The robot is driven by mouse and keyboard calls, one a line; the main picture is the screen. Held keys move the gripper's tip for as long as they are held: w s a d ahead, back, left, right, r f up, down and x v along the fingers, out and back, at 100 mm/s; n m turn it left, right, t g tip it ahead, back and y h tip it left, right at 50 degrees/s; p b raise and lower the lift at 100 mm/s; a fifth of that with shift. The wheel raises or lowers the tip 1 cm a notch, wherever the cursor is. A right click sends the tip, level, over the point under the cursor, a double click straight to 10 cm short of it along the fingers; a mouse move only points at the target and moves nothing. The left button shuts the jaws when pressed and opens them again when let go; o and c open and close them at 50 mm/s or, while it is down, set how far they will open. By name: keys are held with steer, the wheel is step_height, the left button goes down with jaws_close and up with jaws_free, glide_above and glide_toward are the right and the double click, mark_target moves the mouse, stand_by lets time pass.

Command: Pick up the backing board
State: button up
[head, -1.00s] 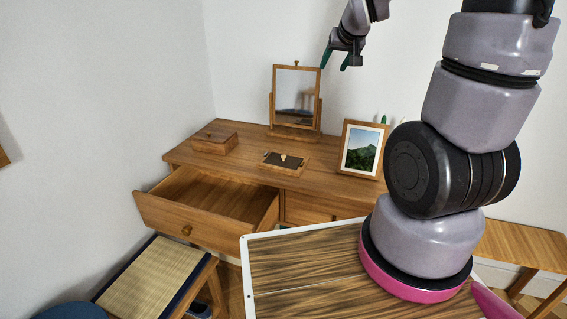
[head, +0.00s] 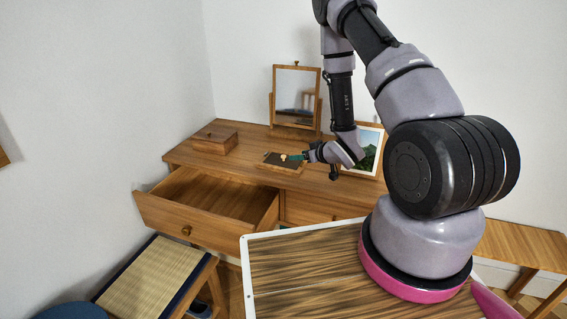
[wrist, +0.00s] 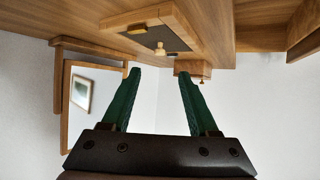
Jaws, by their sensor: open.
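The backing board (head: 273,159) appears to be the dark flat panel with a small pale knob. It lies within a light wooden frame (head: 267,166) on the desk, and the panel also shows in the wrist view (wrist: 153,36). There, the knob sits on the panel and small brass-coloured pieces show at the frame's edges. My gripper (head: 300,157) is at the right side of the panel in the head view, its green fingers close to the knob. In the wrist view my gripper (wrist: 159,72) is open, with nothing between its fingers. Whether it touches the knob cannot be told.
A mirror (head: 297,90) stands behind the panel and a wooden box (head: 215,139) lies to its left. A framed mountain picture (head: 370,152) is partly hidden by my arm. The desk's left drawer (head: 205,205) is pulled out. A stool (head: 155,280) stands in front.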

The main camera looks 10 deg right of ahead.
mark_target(284, 156)
steer(key=shift+w+a+f, duration=0.15)
steer(key=shift+a+f, duration=0.1)
steer(key=shift+f, duration=0.1)
steer(key=x, duration=0.3)
steer(key=shift+w+a+f, duration=0.15)
steer(key=shift+w, duration=0.2)
steer(key=shift+x, duration=3.15)
steer(key=shift+w, duration=0.2)
steer(key=shift+c, duration=0.3)
jaws_close()
